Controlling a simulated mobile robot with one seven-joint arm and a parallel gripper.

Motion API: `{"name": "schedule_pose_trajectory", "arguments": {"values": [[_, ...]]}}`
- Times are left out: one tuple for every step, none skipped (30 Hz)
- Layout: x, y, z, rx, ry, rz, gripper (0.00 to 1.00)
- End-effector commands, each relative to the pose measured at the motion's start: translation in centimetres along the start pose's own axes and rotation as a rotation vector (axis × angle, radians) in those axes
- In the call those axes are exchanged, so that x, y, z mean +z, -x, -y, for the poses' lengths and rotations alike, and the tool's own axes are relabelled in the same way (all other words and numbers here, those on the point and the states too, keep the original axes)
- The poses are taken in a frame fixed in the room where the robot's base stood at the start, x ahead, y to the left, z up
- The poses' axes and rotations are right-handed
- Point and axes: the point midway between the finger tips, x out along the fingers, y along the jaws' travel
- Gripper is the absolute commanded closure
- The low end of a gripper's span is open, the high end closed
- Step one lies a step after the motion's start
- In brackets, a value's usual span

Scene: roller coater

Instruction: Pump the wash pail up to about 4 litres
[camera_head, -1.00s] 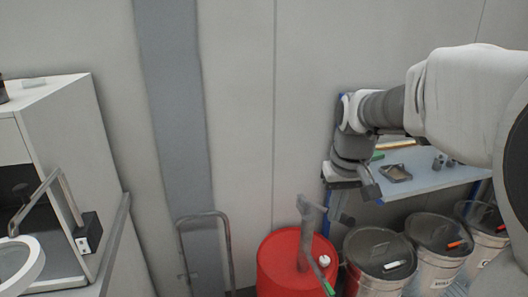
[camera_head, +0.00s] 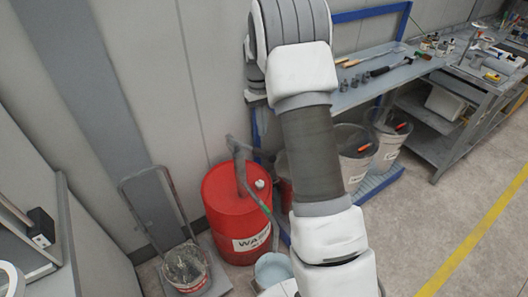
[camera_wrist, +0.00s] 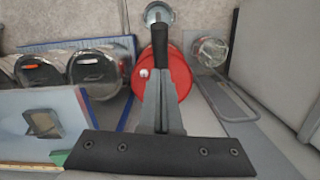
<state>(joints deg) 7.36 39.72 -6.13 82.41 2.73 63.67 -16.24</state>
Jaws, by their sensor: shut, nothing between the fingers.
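The wash pail (camera_head: 272,270) is a small pail with a pale bluish inside, on the floor in front of the red drum (camera_head: 225,215); my arm is close beside it in the head view. I cannot read its level. The grey pump (camera_head: 240,165) stands on the drum top with a thin arm or hose running down towards the pail. In the wrist view, my gripper (camera_wrist: 160,45) is shut and empty, over the red drum (camera_wrist: 178,75). The pail (camera_wrist: 158,12) shows beyond its tips. My fingers cover much of the pump there.
A platform trolley (camera_head: 150,195) carrying a bucket (camera_head: 186,266) stands left of the drum. Another bench (camera_head: 460,85) is at right. Open floor (camera_head: 430,215) lies right of my arm.

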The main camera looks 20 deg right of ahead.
Motion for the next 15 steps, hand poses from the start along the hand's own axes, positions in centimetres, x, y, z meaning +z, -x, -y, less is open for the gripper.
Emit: {"name": "schedule_pose_trajectory", "arguments": {"values": [[0.0,0.0,0.0,0.000,0.000,0.000,1.00],[0.0,0.0,0.0,0.000,0.000,0.000,1.00],[0.0,0.0,0.0,0.000,0.000,-0.001,1.00],[0.0,0.0,0.0,0.000,0.000,-0.001,1.00],[0.0,-0.1,0.0,0.000,0.000,-0.001,1.00],[0.0,-0.1,0.0,0.000,0.000,-0.001,1.00],[0.0,-0.2,0.0,0.000,0.000,-0.001,1.00],[0.0,-0.3,0.0,0.000,0.000,-0.001,1.00],[0.0,-0.6,0.0,0.000,0.000,-0.001,1.00],[0.0,-0.8,0.0,0.000,0.000,-0.001,1.00],[0.0,-1.0,0.0,0.000,0.000,-0.001,1.00],[0.0,-1.3,0.0,0.000,0.000,-0.001,1.00],[0.0,-1.6,0.0,0.000,0.001,-0.001,1.00],[0.0,-2.0,0.0,0.000,0.001,-0.001,1.00],[0.0,-2.5,0.0,0.000,0.001,-0.001,1.00]]}}
